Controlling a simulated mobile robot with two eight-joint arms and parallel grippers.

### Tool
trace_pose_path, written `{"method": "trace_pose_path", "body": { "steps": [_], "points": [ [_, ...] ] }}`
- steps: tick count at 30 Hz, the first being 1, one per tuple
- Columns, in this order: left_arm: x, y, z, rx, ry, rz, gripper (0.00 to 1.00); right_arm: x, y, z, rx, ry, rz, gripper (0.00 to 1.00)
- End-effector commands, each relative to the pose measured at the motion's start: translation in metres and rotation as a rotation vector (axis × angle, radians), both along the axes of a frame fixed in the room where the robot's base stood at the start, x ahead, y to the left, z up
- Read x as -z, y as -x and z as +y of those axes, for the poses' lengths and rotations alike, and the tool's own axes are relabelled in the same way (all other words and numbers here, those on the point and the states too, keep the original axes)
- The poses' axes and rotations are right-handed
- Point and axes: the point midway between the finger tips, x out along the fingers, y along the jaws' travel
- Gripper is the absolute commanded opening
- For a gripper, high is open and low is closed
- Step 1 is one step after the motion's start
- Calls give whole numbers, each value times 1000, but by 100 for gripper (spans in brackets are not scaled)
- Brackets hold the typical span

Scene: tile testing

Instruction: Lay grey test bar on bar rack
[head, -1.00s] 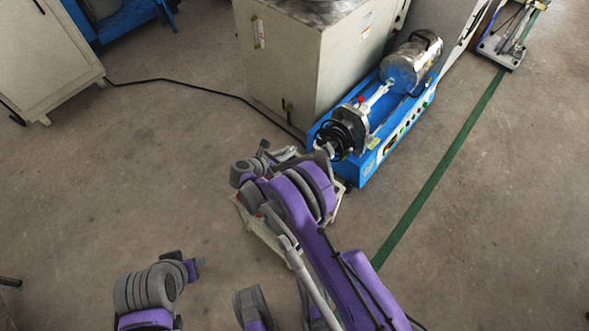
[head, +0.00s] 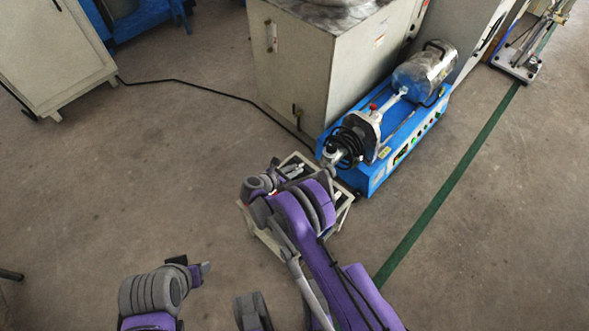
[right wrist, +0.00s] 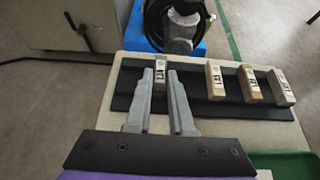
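In the right wrist view my right gripper (right wrist: 160,80) has its two grey fingers on either side of a grey test bar (right wrist: 160,70) and appears shut on it. The bar is over the dark bar rack (right wrist: 190,80); I cannot tell whether it touches the rack. In the head view my right arm hides most of the rack. My left gripper (head: 198,271) is low at the left, away from the rack; its fingers are unclear.
The rack is on a pale cart (head: 344,213). A green tray (right wrist: 285,165) shows at the lower right of the right wrist view. A blue test machine (head: 375,176) stands right behind the cart, beside a large grey cabinet (head: 300,75).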

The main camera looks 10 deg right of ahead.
Motion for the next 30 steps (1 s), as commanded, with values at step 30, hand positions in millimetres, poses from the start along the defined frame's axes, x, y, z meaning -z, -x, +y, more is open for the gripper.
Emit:
{"method": "trace_pose_path", "body": {
  "steps": [30],
  "points": [
    [-22,3,0,0,0,-7,50,-52,46,70,-3,-1,-1,48]
  ]
}}
